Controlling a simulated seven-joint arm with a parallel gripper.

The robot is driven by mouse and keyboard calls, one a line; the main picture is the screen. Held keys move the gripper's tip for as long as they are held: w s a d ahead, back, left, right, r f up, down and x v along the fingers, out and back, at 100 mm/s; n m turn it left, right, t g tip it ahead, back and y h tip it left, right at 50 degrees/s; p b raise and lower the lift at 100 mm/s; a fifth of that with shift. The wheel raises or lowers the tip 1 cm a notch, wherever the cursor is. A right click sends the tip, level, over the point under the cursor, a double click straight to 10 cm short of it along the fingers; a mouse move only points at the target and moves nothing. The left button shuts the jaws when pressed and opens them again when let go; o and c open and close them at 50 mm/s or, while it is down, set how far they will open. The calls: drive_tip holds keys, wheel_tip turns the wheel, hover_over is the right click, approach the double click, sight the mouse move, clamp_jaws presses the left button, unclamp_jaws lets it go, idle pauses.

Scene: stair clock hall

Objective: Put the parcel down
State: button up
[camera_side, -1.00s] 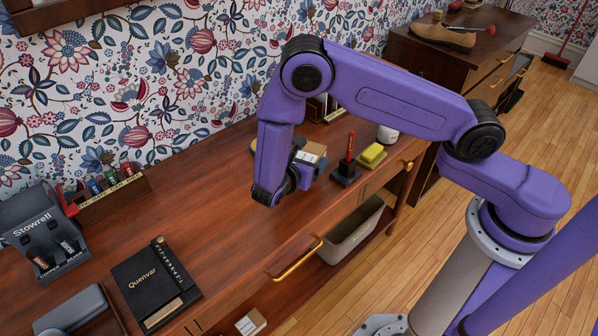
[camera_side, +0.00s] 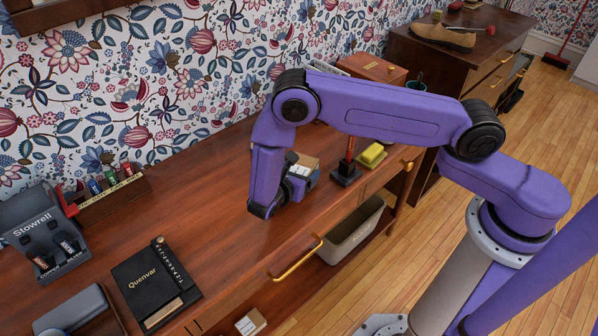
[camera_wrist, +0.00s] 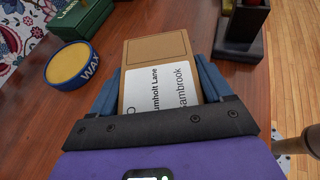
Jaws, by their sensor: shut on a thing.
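The parcel, a small tan cardboard box with a white address label, shows in the wrist view (camera_wrist: 155,50) and in the side view (camera_side: 307,162). My gripper (camera_wrist: 160,76) is shut on it, with a blue finger against each side. In the side view my gripper (camera_side: 303,180) is low over the brown wooden desk (camera_side: 225,200), left of the dark stamp stand. Whether the parcel's underside touches the desk cannot be told. The near end of the parcel is hidden by my gripper.
A round yellow wax tin (camera_wrist: 70,66) and a green box (camera_wrist: 80,18) lie left of the parcel. A dark stand (camera_wrist: 238,36) is close on its right. A yellow sponge (camera_side: 372,153) sits beyond. The desk left of my gripper is clear towards a black book (camera_side: 155,285).

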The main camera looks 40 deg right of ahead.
drive_tip(key=o, duration=1.1)
drive_tip(key=shift+f, duration=0.1)
drive_tip(key=shift+a+r, duration=0.3)
drive_tip(key=v, duration=1.1)
drive_tip(key=shift+s+a+r, duration=0.1)
drive_tip(key=shift+a+r, duration=0.05)
drive_tip(key=s+d+r+m+g+y, duration=0.2)
drive_tip(key=s+d+r+m+y, duration=0.3)
drive_tip(key=s+r, duration=0.4)
drive_tip(key=s+d+r+m+g+y, duration=0.3)
drive_tip(key=s+d+r+m+y, duration=0.2)
drive_tip(key=s, duration=1.1)
drive_tip(key=d+r+y, duration=0.3)
drive_tip(key=d+r, duration=0.1)
drive_tip(key=r, duration=0.1)
drive_tip(key=shift+d, duration=0.4)
